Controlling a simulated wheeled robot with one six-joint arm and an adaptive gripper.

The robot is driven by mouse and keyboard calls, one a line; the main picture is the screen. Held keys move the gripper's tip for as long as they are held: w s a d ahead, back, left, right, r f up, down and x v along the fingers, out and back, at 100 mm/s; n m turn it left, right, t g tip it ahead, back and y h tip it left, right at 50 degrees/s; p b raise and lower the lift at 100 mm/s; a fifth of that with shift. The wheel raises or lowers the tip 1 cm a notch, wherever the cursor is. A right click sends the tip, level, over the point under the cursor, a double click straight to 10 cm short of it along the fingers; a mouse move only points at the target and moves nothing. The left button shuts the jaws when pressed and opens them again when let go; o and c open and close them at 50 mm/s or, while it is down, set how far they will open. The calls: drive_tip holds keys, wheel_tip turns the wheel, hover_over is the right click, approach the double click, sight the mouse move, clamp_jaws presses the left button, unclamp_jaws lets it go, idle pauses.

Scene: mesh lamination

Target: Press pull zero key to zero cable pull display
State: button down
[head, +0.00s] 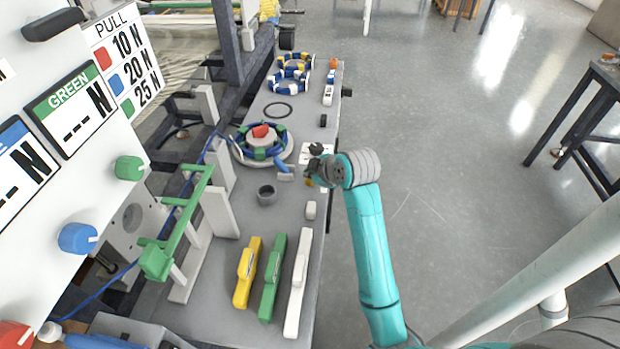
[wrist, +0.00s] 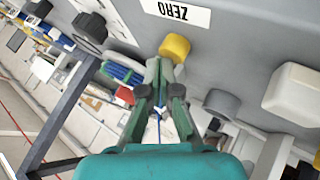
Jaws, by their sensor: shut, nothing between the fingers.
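In the wrist view, a yellow key (wrist: 175,47) sticks out of a grey surface beside a white label reading ZERO (wrist: 183,11). My gripper (wrist: 166,72) is shut and empty, its fingertips right at the yellow key; I cannot tell whether they touch it. In the head view, my gripper (head: 313,164) is at the right edge of the grey bench, with a small yellow spot just below it. The GREEN display (head: 78,112) on the white panel shows dashes and N. A blue-headed display (head: 22,172), partly cut off, also shows dashes and N.
A white block (wrist: 298,92) is right of the key in the wrist view.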

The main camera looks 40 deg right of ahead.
drive_tip(key=shift+r, duration=0.55)
drive_tip(key=shift+r, duration=2.5)
